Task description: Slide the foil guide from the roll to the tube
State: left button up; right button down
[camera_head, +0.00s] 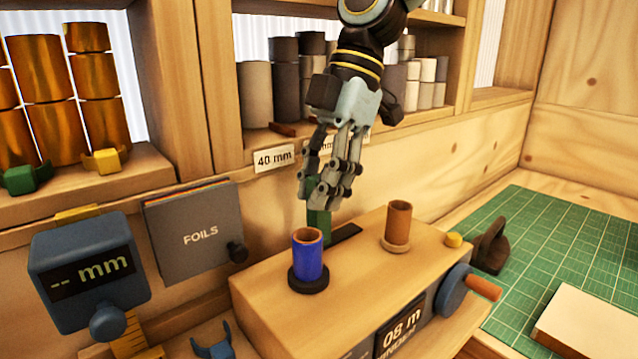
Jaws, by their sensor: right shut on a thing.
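A blue foil roll (307,256) stands upright on a dark round base at the left of the wooden winder box. A bare brown tube (398,222) stands upright on a brown base farther right on the box. The green foil guide (319,224) stands behind the blue roll, near the left end of a dark slot (345,233) in the box top. My right gripper (330,192) reaches down from above and is shut on the upper part of the guide. The guide's foot is partly hidden behind the roll. My left gripper is not in view.
A blue crank wheel (453,292) with an orange handle is on the box's right end. A blue gauge (88,265) and a grey foils folder (196,225) are at left. Shelves with copper and grey rolls stand behind. A green cutting mat (560,240) lies right.

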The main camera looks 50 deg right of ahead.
jog(key=shift+d, duration=0.1)
jog(key=shift+d+r+p, duration=0.2)
jog(key=shift+d+p, duration=0.05)
jog(key=shift+p, duration=0.15)
jog(key=d+p, duration=0.2)
jog(key=d, duration=0.1)
jog(key=d+p, duration=0.1)
jog(key=shift+s+d, duration=0.25)
jog(key=shift+d, duration=0.05)
jog(key=shift+w+f, duration=0.1)
jog(key=c, duration=1.4)
grip_release()
jog(key=shift+o, duration=1.2)
jog(key=shift+d+f, duration=0.1)
jog(key=shift+d, duration=0.1)
